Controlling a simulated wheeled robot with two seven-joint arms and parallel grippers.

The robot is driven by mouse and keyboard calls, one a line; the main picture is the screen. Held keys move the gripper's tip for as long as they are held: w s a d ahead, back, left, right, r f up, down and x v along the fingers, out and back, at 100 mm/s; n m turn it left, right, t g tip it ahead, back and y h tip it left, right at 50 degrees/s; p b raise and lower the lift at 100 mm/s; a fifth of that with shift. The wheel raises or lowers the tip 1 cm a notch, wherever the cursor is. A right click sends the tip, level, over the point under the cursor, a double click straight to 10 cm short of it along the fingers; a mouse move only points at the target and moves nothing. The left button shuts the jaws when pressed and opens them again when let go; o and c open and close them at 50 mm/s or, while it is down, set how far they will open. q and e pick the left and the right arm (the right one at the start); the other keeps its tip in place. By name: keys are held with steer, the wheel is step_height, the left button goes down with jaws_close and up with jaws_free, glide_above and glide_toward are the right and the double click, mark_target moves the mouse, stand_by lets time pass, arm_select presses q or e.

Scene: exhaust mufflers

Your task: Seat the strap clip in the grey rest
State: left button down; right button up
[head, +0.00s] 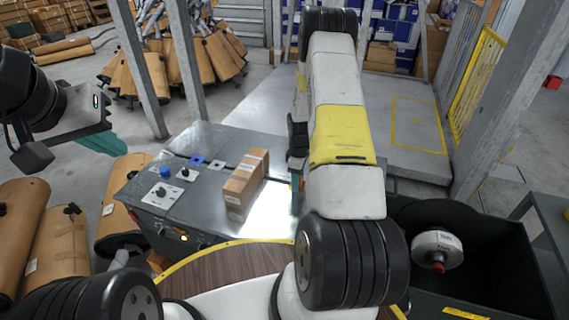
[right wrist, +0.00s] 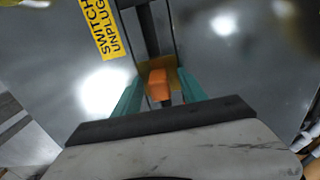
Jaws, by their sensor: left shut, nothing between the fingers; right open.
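In the right wrist view an orange block (right wrist: 158,86), which may be the strap clip, sits on a yellow-brown piece between the teal fingers of my right gripper (right wrist: 159,80). The fingers are open, one on each side of it; I cannot tell whether either touches it. A dark bar (right wrist: 149,32) runs up the picture beyond the block. In the head view my right arm hides most of this gripper and the block. My left gripper (head: 103,143) is shut and empty at the left, above the floor. I cannot make out the grey rest for certain.
The metal worktop (head: 213,200) carries a brown box (head: 243,182), a blue knob (head: 166,173) and small plates with dark fittings. A black bin (head: 490,255) at the right holds a white round device (head: 437,248). A yellow label (right wrist: 103,32) lies left of the bar.

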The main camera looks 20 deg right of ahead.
jaws_close()
steer(key=shift+r, duration=0.1)
stand_by(0.3)
steer(key=shift+r, duration=0.2)
step_height(320, 180, up, 3)
steer(key=shift+r, duration=0.1)
steer(key=s+a, duration=0.3)
steer(key=s, duration=0.1)
steer(key=s+a, duration=0.3)
steer(key=s, duration=0.1)
steer(key=s+a+r, duration=0.1)
steer(key=s+a, duration=0.2)
steer(key=s, duration=0.1)
steer(key=shift+s+a+r, duration=0.1)
steer(key=shift+s+a, duration=0.25)
